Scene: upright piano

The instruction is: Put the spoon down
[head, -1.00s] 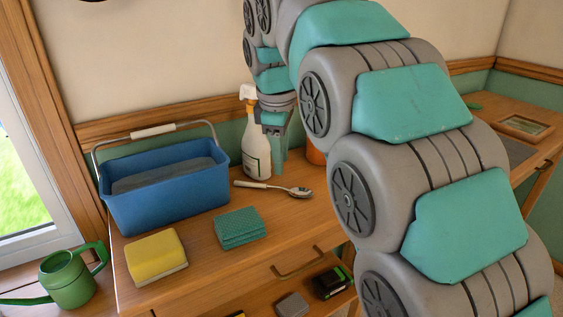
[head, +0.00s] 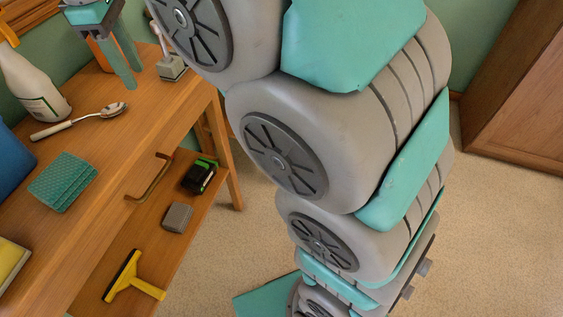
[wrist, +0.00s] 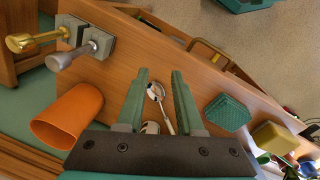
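The metal spoon with a pale handle (head: 80,122) lies flat on the wooden table, bowl to the right in the head view. My gripper (head: 119,66) is open and empty, its fingers apart above the table, past the bowl end of the spoon in the picture. In the wrist view the spoon (wrist: 162,104) shows between the two fingertips (wrist: 160,80), below them on the table. Neither finger appears to touch it.
A white spray bottle (head: 30,80), teal sponge (head: 62,182), yellow sponge (head: 8,262) and blue tub (head: 10,165) are on the table. An orange cup (wrist: 65,115) stands near my gripper. The lower shelf holds a yellow squeegee (head: 130,280). Bare wood lies around the spoon.

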